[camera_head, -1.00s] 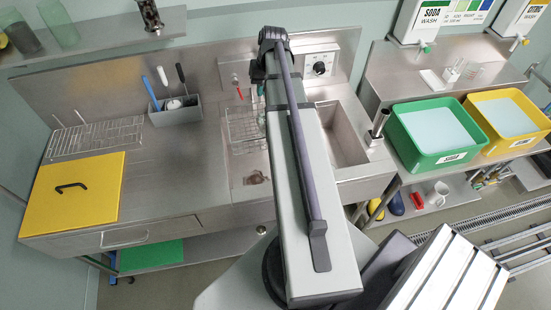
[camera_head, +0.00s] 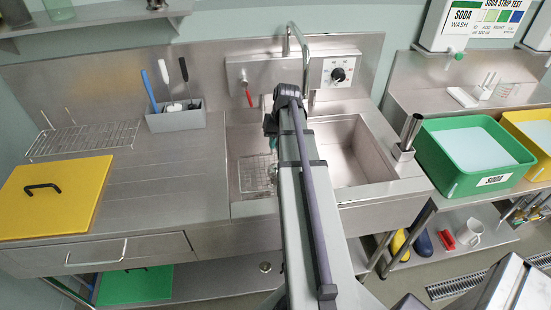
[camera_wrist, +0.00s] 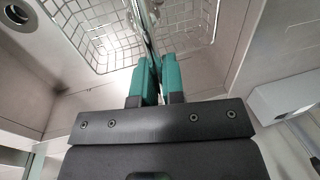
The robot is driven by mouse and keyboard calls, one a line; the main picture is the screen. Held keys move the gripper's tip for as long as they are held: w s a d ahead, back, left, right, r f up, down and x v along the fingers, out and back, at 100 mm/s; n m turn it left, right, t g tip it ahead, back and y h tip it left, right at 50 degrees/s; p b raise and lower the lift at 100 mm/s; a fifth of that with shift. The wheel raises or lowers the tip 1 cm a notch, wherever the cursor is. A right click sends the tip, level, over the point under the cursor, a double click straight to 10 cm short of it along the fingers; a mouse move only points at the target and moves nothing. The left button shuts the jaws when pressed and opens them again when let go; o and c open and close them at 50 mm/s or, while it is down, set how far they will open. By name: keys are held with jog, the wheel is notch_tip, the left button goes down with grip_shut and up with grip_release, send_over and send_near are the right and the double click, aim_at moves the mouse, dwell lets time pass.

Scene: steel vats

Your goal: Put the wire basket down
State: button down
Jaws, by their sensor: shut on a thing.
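The wire basket (camera_head: 257,175) is a thin steel mesh basket over the left vat (camera_head: 238,135) of the steel sink unit. In the wrist view its mesh (camera_wrist: 95,35) lies just beyond the fingertips, with a round shiny shape showing through or in it. My gripper (camera_wrist: 158,75) has green fingers, close together, shut on a shiny upright metal part of the basket. In the head view my gripper (camera_head: 272,140) is at the basket's upper right, partly hidden by my arm. I cannot tell whether the basket's bottom touches the vat floor.
The right vat (camera_head: 345,150) looks empty. A tall tap (camera_head: 300,40) stands behind. A yellow board (camera_head: 50,200), wire rack (camera_head: 85,140) and grey utensil holder (camera_head: 176,118) are on the left counter. A green SODA tub (camera_head: 470,155) stands to the right.

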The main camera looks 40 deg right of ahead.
jog(key=shift+f+b, duration=2.3)
jog(key=shift+f, duration=0.3)
jog(key=c, duration=1.2)
grip_release()
jog(key=shift+r, duration=0.1)
jog(key=r+p, duration=0.4)
jog(key=d+r+p, duration=0.1)
jog(key=r+p, duration=0.3)
jog(key=s+d+r+p, duration=0.1)
jog(key=r+p, duration=0.4)
jog(key=shift+s, duration=0.1)
